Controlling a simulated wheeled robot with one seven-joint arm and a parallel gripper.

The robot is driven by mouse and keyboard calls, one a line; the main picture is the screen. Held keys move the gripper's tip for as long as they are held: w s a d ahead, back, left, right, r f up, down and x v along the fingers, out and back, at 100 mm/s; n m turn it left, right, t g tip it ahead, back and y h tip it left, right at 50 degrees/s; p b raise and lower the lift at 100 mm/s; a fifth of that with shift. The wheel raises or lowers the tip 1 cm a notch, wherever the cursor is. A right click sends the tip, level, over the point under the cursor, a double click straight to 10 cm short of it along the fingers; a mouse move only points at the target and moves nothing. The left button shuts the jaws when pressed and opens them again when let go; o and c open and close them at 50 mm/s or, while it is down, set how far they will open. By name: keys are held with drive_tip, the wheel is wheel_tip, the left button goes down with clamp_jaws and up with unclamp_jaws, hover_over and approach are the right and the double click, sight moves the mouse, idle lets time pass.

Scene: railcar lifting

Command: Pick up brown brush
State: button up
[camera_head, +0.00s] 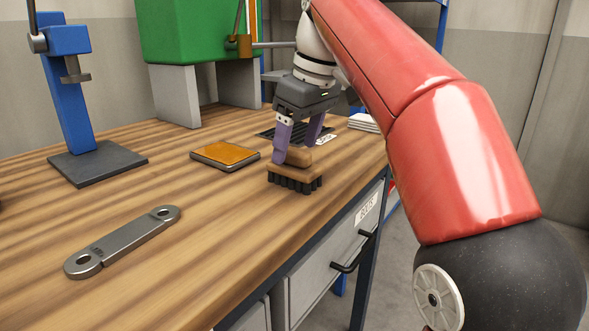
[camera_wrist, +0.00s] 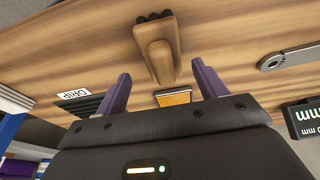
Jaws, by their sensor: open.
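The brown brush (camera_head: 296,177) stands on the wooden workbench near its front edge, with dark bristles down and a wooden handle on top. My gripper (camera_head: 298,158) is over the brush, with its purple fingers pointing down on either side of the handle in the head view. In the wrist view, the brush (camera_wrist: 157,45) shows beyond and between the two spread fingers of my gripper (camera_wrist: 160,84). The jaws are open, and I cannot tell whether a finger touches the handle.
An orange-topped pad (camera_head: 225,155) lies left of the brush. A metal link bar (camera_head: 125,240) lies at the front left. A blue press stand (camera_head: 70,100) and a green machine (camera_head: 190,30) stand behind. A dark grate (camera_head: 285,131) with a label is behind my gripper.

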sight(295, 150)
drive_tip(key=x, duration=0.3)
drive_tip(key=shift+s+a+f, duration=0.1)
drive_tip(key=shift+s+f, duration=0.15)
drive_tip(key=shift+s, duration=0.05)
drive_tip(key=shift+w+a+f, duration=0.1)
drive_tip(key=shift+f, duration=0.3)
drive_tip(key=c, duration=1.1)
